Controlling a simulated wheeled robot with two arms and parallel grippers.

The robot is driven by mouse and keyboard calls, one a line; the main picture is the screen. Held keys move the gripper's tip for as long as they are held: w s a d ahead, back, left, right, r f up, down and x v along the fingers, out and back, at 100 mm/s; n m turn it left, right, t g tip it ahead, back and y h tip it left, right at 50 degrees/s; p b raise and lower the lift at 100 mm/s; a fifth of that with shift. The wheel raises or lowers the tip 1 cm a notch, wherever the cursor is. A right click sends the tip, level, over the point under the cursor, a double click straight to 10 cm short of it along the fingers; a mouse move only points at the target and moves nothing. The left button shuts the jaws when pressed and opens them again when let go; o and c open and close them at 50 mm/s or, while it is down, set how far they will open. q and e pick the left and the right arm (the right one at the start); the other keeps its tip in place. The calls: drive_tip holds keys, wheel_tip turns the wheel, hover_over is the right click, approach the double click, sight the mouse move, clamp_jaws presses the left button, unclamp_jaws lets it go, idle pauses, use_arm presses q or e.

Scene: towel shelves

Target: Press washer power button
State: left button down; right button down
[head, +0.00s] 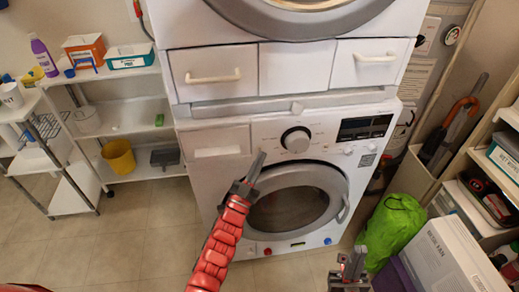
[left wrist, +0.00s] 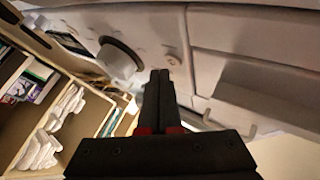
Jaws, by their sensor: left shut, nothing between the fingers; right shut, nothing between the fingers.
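The white washer (head: 222,168) is the lower machine, with a round door (head: 290,207). Its control panel has a large white knob (head: 296,139), also in the left wrist view (left wrist: 118,57), and a dark display (head: 364,127). In the left wrist view a small round button (left wrist: 172,58) sits beside the knob, just beyond my fingertips; I cannot tell whether it is the power button. My left gripper (head: 260,157) is shut and empty at the panel, below and left of the knob; contact cannot be told. My right gripper (head: 350,264) is shut and empty, low in front of the washer.
Another machine (head: 230,28) with white drawers (head: 212,73) stands above the washer. A shelf with a yellow bucket (head: 119,157) is at left. A green bag (head: 393,230) and a white box (head: 452,258) stand at right. Floor (head: 150,240) at front left is clear.

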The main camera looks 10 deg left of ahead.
use_arm(q)
drive_tip(key=shift+s, duration=0.15)
drive_tip(key=s, duration=0.2)
drive_tip(key=s+d, duration=0.1)
drive_tip(key=s, duration=0.2)
drive_tip(key=shift+s+d, duration=0.3)
drive_tip(key=shift+s, duration=0.05)
idle(0.4)
